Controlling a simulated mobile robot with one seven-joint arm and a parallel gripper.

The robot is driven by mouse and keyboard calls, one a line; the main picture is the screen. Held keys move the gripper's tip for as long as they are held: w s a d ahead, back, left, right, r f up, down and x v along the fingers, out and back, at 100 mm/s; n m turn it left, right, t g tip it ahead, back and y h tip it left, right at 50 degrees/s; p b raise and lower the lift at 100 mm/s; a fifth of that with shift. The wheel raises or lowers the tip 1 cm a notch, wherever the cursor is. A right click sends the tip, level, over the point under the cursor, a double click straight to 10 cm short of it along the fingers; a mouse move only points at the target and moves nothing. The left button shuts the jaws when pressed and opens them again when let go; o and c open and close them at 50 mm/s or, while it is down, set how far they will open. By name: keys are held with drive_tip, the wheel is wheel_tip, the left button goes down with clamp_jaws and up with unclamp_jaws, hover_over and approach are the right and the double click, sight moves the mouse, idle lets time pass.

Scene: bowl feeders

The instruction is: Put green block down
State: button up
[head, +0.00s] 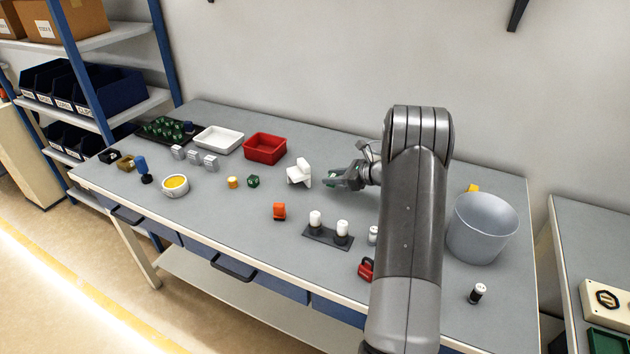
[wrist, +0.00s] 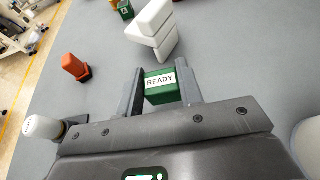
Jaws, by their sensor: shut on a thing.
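My gripper (head: 345,179) is low over the middle of the grey table in the head view. In the wrist view, my gripper (wrist: 160,82) is shut on a green block (wrist: 161,94) with a white label reading "READY". The block sits between the two fingers. I cannot tell whether its underside touches the table. In the head view the fingers mostly hide it. A second, smaller green block (head: 253,181) stands farther left on the table, beside an orange-yellow cylinder (head: 233,182).
A white stepped piece (head: 299,174) stands just left of my gripper. An orange part (head: 279,211) and a dark holder with white-topped cylinders (head: 328,238) are nearer the front. A red tray (head: 265,147) lies behind left; a grey bucket (head: 482,232) stands right.

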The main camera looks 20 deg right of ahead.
sight(310, 181)
drive_tip(key=x, duration=0.6)
drive_tip(key=shift+s+d+f, duration=0.1)
drive_tip(key=shift+f, duration=0.3)
drive_tip(key=shift+w+a+f, duration=0.2)
drive_tip(key=shift+f, duration=0.05)
drive_tip(key=shift+f, duration=0.1)
drive_tip(key=o, duration=1)
drive_tip(key=shift+o, duration=0.2)
